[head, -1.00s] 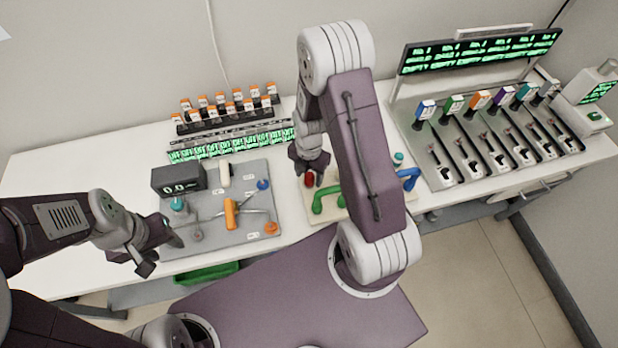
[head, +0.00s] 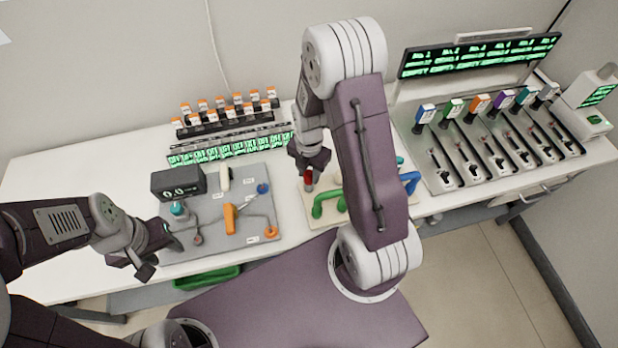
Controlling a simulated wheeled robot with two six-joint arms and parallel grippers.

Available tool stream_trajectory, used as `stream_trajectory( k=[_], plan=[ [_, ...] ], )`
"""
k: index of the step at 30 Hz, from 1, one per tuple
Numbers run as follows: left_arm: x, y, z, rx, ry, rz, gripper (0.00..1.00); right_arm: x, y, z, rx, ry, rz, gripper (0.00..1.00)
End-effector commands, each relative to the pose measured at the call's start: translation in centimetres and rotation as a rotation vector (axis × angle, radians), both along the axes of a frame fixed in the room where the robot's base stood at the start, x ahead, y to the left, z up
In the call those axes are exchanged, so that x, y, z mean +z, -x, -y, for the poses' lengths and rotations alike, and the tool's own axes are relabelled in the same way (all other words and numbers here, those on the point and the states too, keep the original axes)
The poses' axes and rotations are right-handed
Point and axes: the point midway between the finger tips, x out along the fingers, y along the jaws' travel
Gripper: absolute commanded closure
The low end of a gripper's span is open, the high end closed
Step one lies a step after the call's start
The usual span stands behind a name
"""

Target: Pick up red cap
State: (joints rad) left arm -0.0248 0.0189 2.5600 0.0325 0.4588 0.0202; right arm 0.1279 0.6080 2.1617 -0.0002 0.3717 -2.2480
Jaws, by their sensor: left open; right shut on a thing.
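The red cap (head: 308,176) is at the tips of my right gripper (head: 308,170), over the left end of the cream board. The gripper points down and is shut on the cap. I cannot tell whether the cap is clear of the board. My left gripper (head: 160,256) is open and empty, at the front left edge of the grey panel (head: 205,245).
A green handle (head: 325,200) and a blue one (head: 411,180) stand on the cream board (head: 303,208). The grey panel holds an orange handle (head: 230,218) and a black display (head: 178,182). Orange-capped vials (head: 220,103) stand behind. A slotted dispenser (head: 480,140) is at right.

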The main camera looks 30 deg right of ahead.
Motion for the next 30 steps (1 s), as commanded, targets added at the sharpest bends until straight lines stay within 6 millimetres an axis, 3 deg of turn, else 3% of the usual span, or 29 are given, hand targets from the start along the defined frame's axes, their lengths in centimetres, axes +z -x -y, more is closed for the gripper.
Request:
stream_trajectory(
  k=[12,15,21,30],
  plan=[
    [-0.6,0.0,0.0,0.0,0.0,0.0,0.55,5.8,1.6,8.9,-0.006,0.002,0.005,1.0],
    [-0.6,0.0,0.0,0.0,0.0,0.0,0.55,6.7,1.9,10.4,-0.005,0.001,0.002,1.0],
    [-0.6,0.0,0.0,0.0,0.0,0.0,0.55,7.4,2.2,11.5,0.0,0.0,0.0,1.0],
    [-0.6,0.0,0.0,0.0,0.0,0.0,0.55,7.5,2.1,11.5,0.001,0.0,0.0,1.0]
  ],
)
